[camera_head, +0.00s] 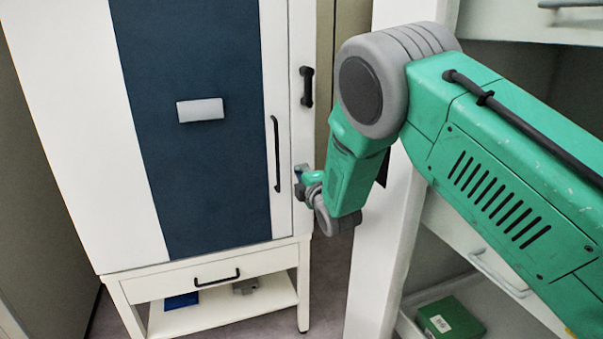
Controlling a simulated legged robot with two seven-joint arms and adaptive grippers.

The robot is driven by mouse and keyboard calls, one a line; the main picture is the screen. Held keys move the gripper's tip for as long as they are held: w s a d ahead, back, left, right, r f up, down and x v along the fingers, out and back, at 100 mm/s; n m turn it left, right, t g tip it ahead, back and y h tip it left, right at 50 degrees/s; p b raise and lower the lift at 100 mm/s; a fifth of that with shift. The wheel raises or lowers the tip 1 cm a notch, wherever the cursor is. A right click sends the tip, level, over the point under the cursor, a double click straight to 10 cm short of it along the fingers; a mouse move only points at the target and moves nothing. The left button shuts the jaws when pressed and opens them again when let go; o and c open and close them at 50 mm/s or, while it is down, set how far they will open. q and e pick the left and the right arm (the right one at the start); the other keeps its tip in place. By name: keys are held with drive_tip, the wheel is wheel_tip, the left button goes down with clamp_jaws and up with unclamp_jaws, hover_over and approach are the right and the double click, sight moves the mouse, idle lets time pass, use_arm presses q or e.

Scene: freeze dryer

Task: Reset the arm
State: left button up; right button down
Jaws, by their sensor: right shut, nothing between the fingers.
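My right arm (500,150), green with a grey elbow joint, comes in from the right and bends down at the middle of the view. Its gripper (301,180) is small and partly hidden behind the wrist. It is shut and empty, in front of the right edge of a tall white cabinet (65,110) with a dark blue front panel (200,190). In the picture it is just right of the cabinet's long black handle (276,153); I cannot tell whether it touches the cabinet. My left gripper is not in view.
A short black handle (307,87) is above the gripper. The cabinet stands on a white table with a drawer (215,276) and a lower shelf (225,306). On the right is a white shelving unit (385,255) with a green box (450,319). Some floor shows between them.

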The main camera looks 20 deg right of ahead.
drive_tip(key=s+f+m+g, duration=0.8)
drive_tip(key=s+f, duration=1.2)
drive_tip(key=f, duration=0.2)
drive_tip(key=s+a+f+m+g, duration=0.1)
drive_tip(key=s+f+m+g, duration=0.1)
drive_tip(key=s, duration=0.8)
drive_tip(key=s+a+f+m+g, duration=0.1)
drive_tip(key=s+f+m+g, duration=0.2)
drive_tip(key=s, duration=0.8)
drive_tip(key=s+a+f+m+g+y, duration=0.1)
drive_tip(key=s+f+m+g, duration=0.2)
drive_tip(key=s, duration=0.8)
drive_tip(key=shift+a+f+m+g, duration=0.2)
drive_tip(key=shift+a+m+g, duration=0.2)
drive_tip(key=shift+g, duration=0.3)
